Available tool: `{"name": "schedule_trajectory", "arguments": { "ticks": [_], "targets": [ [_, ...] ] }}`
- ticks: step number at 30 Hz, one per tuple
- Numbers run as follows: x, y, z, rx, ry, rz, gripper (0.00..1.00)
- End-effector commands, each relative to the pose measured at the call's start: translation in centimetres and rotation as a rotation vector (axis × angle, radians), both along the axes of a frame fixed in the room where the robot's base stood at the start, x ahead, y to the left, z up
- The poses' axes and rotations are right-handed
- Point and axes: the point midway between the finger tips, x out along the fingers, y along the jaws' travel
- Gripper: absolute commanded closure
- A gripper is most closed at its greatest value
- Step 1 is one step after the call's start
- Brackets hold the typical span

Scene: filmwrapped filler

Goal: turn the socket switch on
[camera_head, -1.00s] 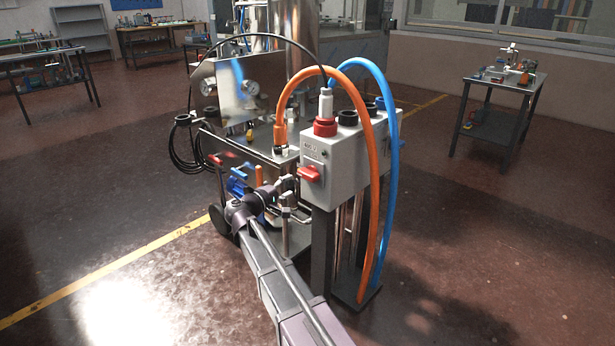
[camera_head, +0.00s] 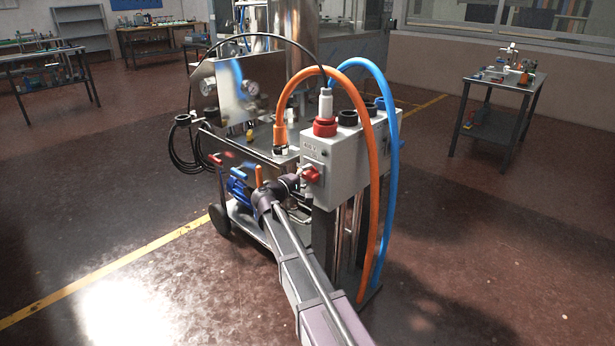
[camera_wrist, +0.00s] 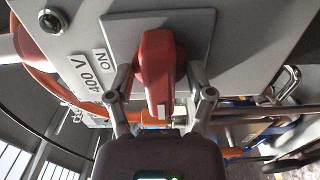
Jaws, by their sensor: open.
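The red socket switch (camera_head: 310,173) is on the front of a grey socket box (camera_head: 343,165). In the wrist view the red switch handle (camera_wrist: 157,75) stands out from a grey plate, beside labels reading "ON" (camera_wrist: 103,62) and "400 V" (camera_wrist: 83,73). My gripper (camera_wrist: 160,100) is open, with one finger on each side of the handle. Small gaps seem to show beside it, but I cannot tell whether either finger touches. In the head view my gripper (camera_head: 297,181) is right at the switch and partly covers it.
An orange hose (camera_head: 374,200) and a blue hose (camera_head: 393,170) arch over the box and hang down beside it. A red plug (camera_head: 325,127) with a black cable sits on top. A cart (camera_head: 250,150) with steel panels stands at left. Open floor lies around.

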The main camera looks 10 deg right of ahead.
Motion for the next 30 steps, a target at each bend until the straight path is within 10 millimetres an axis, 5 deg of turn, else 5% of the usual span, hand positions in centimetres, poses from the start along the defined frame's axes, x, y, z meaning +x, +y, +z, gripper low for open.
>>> {"name": "schedule_trajectory", "arguments": {
  "ticks": [3,9,10,30],
  "targets": [
    [-0.01,0.02,0.0,0.0,0.0,0.0,0.37],
    [-0.02,0.04,0.0,0.0,0.0,0.0,0.97],
    [-0.01,0.03,0.0,0.0,0.0,0.0,1.0],
    [0.03,-0.02,0.01,0.084,-0.116,-0.001,1.0]
  ]
}}
